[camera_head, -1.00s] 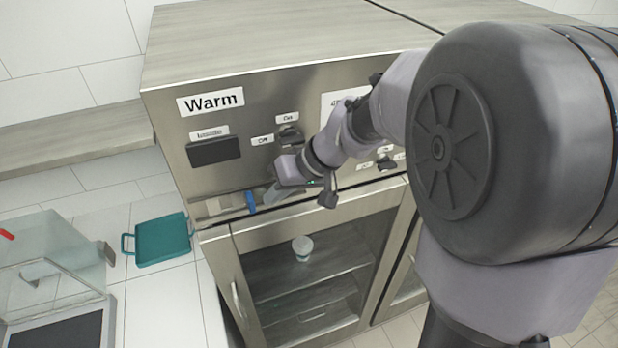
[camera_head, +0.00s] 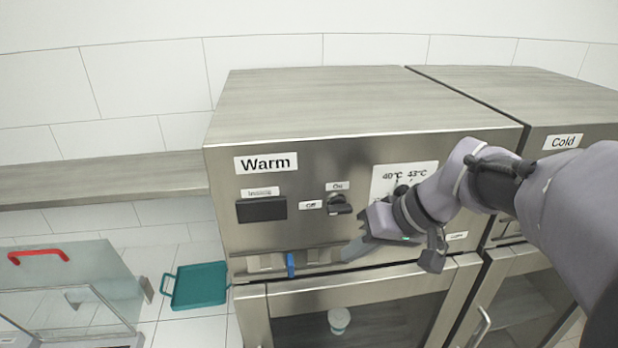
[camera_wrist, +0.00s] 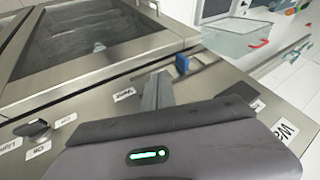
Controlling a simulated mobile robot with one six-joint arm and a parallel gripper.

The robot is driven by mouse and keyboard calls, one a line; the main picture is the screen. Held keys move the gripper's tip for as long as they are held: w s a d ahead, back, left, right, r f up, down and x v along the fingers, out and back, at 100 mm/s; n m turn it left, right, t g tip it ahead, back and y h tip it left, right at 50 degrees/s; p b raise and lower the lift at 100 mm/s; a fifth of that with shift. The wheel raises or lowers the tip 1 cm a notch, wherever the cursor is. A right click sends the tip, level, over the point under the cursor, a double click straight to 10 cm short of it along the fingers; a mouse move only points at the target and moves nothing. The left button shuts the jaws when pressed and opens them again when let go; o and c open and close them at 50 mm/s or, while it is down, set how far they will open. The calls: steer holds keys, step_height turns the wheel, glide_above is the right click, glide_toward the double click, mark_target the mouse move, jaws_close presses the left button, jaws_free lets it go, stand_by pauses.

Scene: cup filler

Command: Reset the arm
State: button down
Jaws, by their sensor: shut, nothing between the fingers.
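My gripper (camera_head: 352,250) is shut and empty. In the head view it is in front of the lower part of the warm cabinet's control panel (camera_head: 225,190), right of a small blue piece (camera_head: 290,264) on the ledge. In the wrist view my gripper's fingers (camera_wrist: 158,90) are together, beside the panel, with the blue piece (camera_wrist: 182,64) just beyond them. My arm comes in from the right and covers part of the panel. An on/off knob (camera_head: 340,204) sits above my gripper.
A cup (camera_head: 339,320) stands behind the warm cabinet's glass door. A cold cabinet (camera_head: 568,142) adjoins at the right. A teal tray (camera_head: 200,286) and a clear box with a red handle (camera_head: 38,255) are at the left. The cabinet top (camera_head: 320,105) is clear.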

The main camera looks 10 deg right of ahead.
steer(key=s+a+f+m+h+b, duration=0.1)
steer(key=s+f+b, duration=0.4)
steer(key=f+b, duration=0.3)
steer(key=s+a+f+m+h+b, duration=0.1)
steer(key=s+a+f+m+b, duration=0.1)
steer(key=s+f+b, duration=0.4)
steer(key=s+a+f+m+t+h+b, duration=0.1)
steer(key=s+f+b, duration=0.4)
steer(key=f+b, duration=0.5)
step_height(320, 180, down, 5)
steer(key=shift+s+a+r+m+h+b, duration=0.1)
steer(key=shift+s+a+m+h+b, duration=0.2)
steer(key=shift+a+m, duration=0.4)
steer(key=c, duration=2.2)
jaws_free()
